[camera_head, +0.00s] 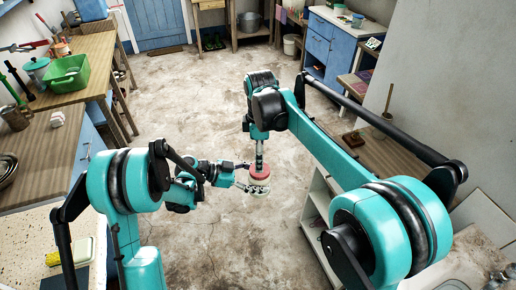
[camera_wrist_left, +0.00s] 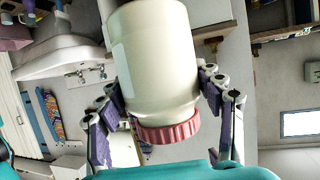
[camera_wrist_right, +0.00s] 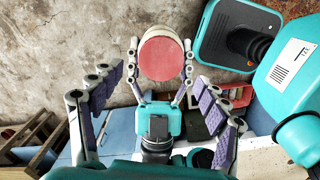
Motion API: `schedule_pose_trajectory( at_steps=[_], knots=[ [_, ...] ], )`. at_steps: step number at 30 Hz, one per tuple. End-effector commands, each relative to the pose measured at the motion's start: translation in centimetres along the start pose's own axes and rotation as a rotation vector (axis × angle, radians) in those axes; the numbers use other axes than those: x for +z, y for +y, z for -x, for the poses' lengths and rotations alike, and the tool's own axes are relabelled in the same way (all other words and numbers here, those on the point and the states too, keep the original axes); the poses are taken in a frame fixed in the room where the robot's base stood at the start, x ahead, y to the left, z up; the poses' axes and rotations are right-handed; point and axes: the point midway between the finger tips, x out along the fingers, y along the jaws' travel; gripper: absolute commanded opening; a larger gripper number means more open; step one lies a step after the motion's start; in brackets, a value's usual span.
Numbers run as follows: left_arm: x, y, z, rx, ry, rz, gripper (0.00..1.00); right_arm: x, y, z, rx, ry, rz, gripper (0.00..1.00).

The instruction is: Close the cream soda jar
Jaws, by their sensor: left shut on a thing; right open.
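The cream soda jar (camera_wrist_left: 155,60) is cream-white with a ribbed pinkish-red lid (camera_wrist_left: 167,132) sitting on its mouth. How tight the lid is cannot be told. In the head view the jar (camera_head: 259,190) is held in mid-air, lid up. My left gripper (camera_head: 243,180) is shut around the jar's body, its fingers on both sides of it in the left wrist view. My right gripper (camera_head: 260,158) is over the lid in the head view. In the right wrist view its fingers are spread wide and empty, with the round lid (camera_wrist_right: 161,58) in line between them, beyond the tips.
A wooden counter with a green tub (camera_head: 67,72) is at the left. A white shelf unit (camera_head: 318,205) stands below my right arm, beside a wooden top (camera_head: 388,160). A blue cabinet (camera_head: 330,50) is at the back right. The middle floor is clear.

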Motion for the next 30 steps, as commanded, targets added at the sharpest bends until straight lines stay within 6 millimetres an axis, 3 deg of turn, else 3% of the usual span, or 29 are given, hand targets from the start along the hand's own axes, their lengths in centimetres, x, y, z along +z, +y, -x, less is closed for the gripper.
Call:
schedule_pose_trajectory(
  at_steps=[9,22,28,30],
  knots=[
    [-0.1,0.0,0.0,0.0,0.001,0.0,0.0,0.0,0.0,-4.5,0.0,0.0,0.0,0.75],
    [-0.1,0.0,0.0,0.0,0.001,0.0,0.0,0.0,0.0,-5.4,0.0,0.0,-0.001,0.75],
    [-0.1,0.0,0.0,0.0,0.001,0.0,0.0,0.0,0.0,-5.4,0.0,0.0,-0.001,0.23],
    [-0.1,0.0,0.0,0.001,0.002,0.0,0.0,0.0,0.0,-5.4,0.001,0.0,-0.001,0.23]
  ],
)
